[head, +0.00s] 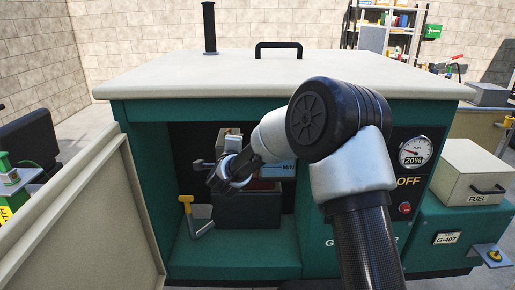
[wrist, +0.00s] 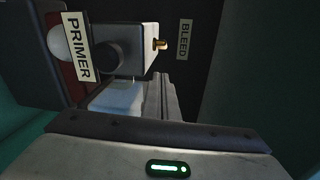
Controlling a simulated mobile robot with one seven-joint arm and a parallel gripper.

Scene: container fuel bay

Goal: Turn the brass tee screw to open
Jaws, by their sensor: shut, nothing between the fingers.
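A small brass fitting (wrist: 160,44) sticks out of the side of a grey block, beside a BLEED label (wrist: 184,40), in the wrist view. It looks like the tee screw, but its crossbar is too small to make out. My gripper (wrist: 161,80) is shut and empty, its fingers just below the brass fitting in that picture and apart from it as far as I can tell. In the head view my gripper (head: 218,184) reaches into the open green cabinet (head: 160,120). My arm hides part of the fuel parts there.
A PRIMER label (wrist: 79,47) and a dark round knob (wrist: 105,56) sit near the brass fitting. The open cabinet door (head: 85,220) is at the left. A gauge (head: 414,152) is at the right.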

